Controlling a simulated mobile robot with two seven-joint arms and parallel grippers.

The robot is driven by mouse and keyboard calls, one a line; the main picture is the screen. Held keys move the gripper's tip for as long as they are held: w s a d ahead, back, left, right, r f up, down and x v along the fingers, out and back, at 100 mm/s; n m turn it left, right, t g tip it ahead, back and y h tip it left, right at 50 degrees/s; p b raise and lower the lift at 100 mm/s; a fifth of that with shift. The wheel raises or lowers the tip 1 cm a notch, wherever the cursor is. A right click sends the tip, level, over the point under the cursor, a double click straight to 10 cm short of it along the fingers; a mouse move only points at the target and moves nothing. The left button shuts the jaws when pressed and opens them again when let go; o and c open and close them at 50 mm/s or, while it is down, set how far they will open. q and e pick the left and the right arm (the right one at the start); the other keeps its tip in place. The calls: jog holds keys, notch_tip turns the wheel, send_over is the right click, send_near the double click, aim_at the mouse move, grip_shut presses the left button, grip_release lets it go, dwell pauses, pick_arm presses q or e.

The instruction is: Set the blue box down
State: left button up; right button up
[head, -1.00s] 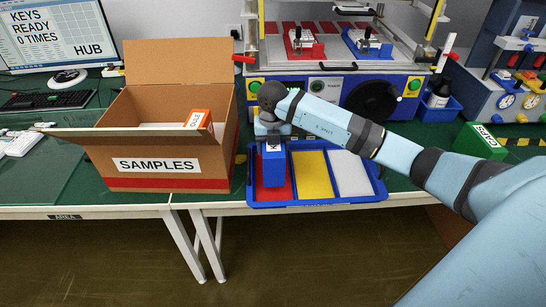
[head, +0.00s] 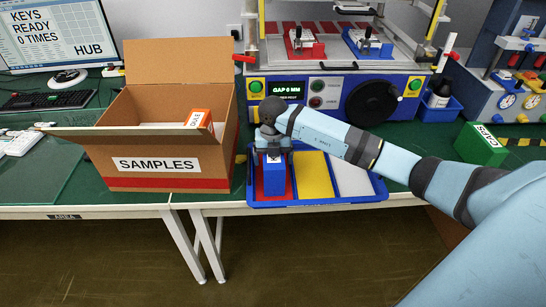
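The blue box (head: 274,180) stands upright in the red left compartment of the blue three-part tray (head: 345,201). It looks low, at or close to the compartment floor; I cannot tell whether its base touches. My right gripper (head: 273,151) comes in from the right, points down and is around the top of the box. It appears shut on the box, though its fingers are small and partly hidden. A bit of white label shows at the box's top. My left gripper is not in view.
The yellow (head: 313,176) and white (head: 352,174) compartments are empty. A cardboard SAMPLES box (head: 165,182) with an orange box (head: 199,119) stands left of the tray. A test machine (head: 335,90) is behind. A green CAPS box (head: 482,147) stands at right.

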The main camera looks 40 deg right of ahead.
jog(key=shift+r, duration=0.3)
notch_tip(320, 180, up, 12)
jog(key=shift+f+p, duration=0.1)
jog(key=shift+p, duration=0.35)
